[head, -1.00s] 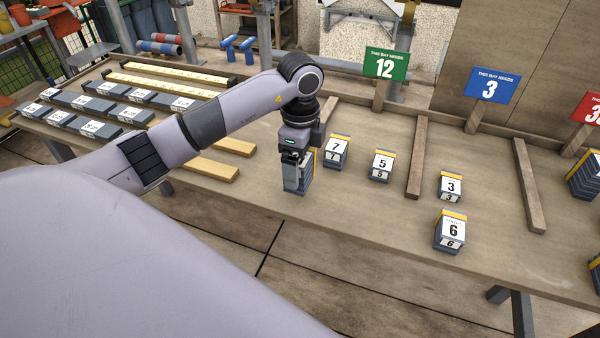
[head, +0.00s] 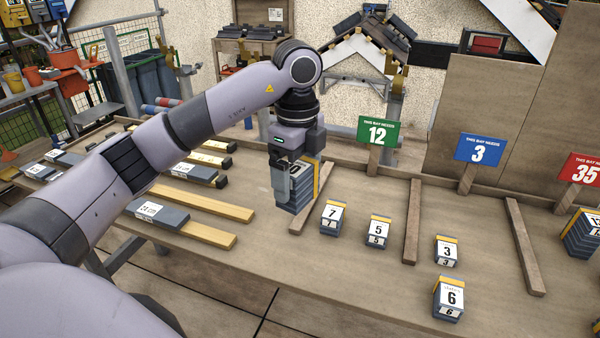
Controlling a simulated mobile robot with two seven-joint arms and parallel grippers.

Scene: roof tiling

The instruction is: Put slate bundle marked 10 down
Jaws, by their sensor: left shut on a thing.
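My left gripper (head: 287,178) is shut on the slate bundle marked 10 (head: 299,194), a grey stack with a yellow strap and a white label. Part of the label is hidden by the gripper; only the "0" shows clearly. The bundle is upright at the left end of the bays, close to a wooden divider (head: 310,217). I cannot tell whether its underside touches the table (head: 350,256). My right gripper is not in view.
Bundles marked 7 (head: 332,216) and 5 (head: 378,231) stand just right of it, then 3 (head: 446,250) and 6 (head: 449,297). Wooden battens (head: 205,205) and slates lie left.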

